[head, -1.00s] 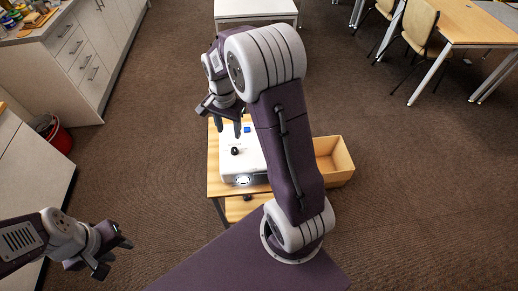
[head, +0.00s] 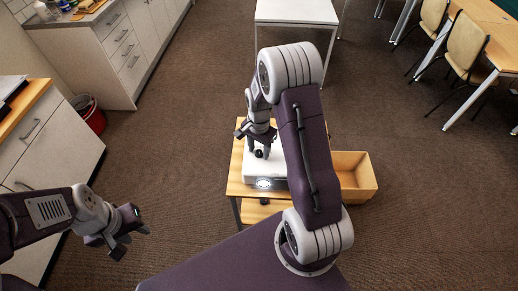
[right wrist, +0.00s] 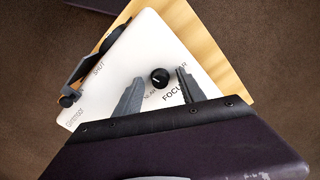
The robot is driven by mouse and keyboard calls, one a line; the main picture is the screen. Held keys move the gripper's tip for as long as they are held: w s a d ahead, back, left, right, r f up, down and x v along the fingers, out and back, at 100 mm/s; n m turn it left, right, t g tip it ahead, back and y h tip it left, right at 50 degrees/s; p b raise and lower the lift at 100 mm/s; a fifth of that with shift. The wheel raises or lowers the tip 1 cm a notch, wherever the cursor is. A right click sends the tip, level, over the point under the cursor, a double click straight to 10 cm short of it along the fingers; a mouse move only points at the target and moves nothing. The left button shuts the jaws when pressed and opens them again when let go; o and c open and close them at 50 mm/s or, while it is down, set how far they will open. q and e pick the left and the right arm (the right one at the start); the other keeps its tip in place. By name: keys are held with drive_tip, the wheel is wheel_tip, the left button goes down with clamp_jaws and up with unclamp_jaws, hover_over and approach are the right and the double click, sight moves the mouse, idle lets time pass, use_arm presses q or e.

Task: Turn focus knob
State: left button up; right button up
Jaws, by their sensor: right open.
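The focus knob (right wrist: 160,78) is a small round black knob with a white mark on top of the white projector (right wrist: 150,40). In the right wrist view it sits between the open fingers of my right gripper (right wrist: 157,92), nearer the right finger. In the head view the knob (head: 259,154) shows just below my right gripper (head: 260,146), on the projector (head: 265,172), whose lens glows. I cannot tell whether the fingers touch the knob. "FOCUS" lettering is partly hidden by the right finger. My left gripper (head: 122,236) hangs empty and open at the lower left, away from the projector.
The projector stands on a small wooden table (head: 235,187). A wooden box (head: 355,176) is to its right. A dark lever or clip (right wrist: 90,62) lies along the projector's left edge in the right wrist view. White cabinets (head: 135,50) and a red bin (head: 90,115) stand at left.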

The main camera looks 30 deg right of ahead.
sight(259, 151)
clamp_jaws()
drive_tip(key=shift+r+m+p, duration=0.1)
drive_tip(key=shift+m+p, duration=0.25)
drive_tip(key=shift+m, duration=1.15)
unclamp_jaws()
wheel_tip(259, 151, up, 9)
